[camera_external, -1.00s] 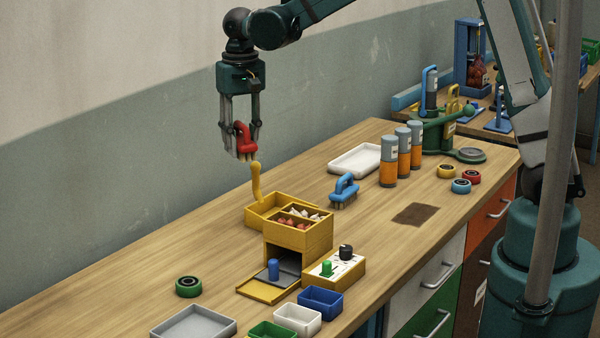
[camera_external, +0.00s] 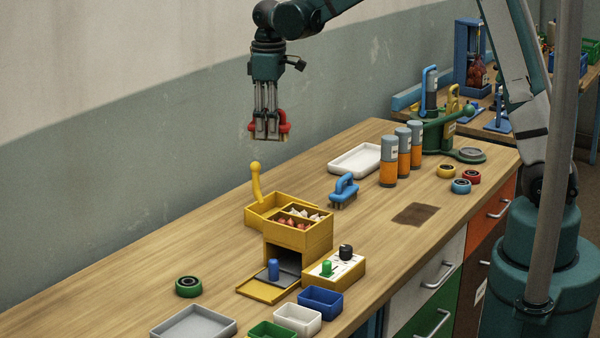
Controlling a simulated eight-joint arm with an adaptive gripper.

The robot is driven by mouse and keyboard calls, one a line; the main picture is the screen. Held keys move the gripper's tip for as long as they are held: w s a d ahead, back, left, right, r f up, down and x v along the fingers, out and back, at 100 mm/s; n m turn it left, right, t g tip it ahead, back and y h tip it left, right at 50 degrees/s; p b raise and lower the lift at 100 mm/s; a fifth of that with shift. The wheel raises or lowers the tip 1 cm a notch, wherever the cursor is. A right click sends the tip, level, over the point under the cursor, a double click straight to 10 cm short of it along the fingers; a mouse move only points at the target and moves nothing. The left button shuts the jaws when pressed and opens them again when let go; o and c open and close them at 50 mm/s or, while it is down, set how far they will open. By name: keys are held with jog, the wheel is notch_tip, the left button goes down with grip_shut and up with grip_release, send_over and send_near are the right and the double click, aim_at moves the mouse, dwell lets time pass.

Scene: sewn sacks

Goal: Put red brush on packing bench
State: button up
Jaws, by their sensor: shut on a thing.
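My gripper (camera_external: 268,137) is shut on the red brush (camera_external: 284,129) and holds it in the air, above and behind the yellow box. The brush's bristles point down, and the fingers hide its middle. The wooden bench (camera_external: 130,255) runs from the front left to the back right below it. I cannot tell whether this bench or the one behind at the right (camera_external: 566,88) is the packing bench.
Below stand a yellow box with a lever (camera_external: 300,235), a blue brush (camera_external: 344,190), a white tray (camera_external: 355,160) and three orange-grey cylinders (camera_external: 388,172). A green press (camera_external: 440,130) stands further right. The bench's left part is mostly clear.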

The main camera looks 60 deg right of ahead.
jog(key=d+n, duration=1.1)
jog(key=d, duration=0.3)
jog(key=n, duration=0.2)
send_over(308, 193)
notch_tip(308, 193, down, 11)
jog(key=shift+f, duration=3.15)
jog(key=shift+f, duration=1.9)
jog(key=shift+f, duration=0.15)
jog(key=o, duration=1)
jog(key=shift+c, duration=0.2)
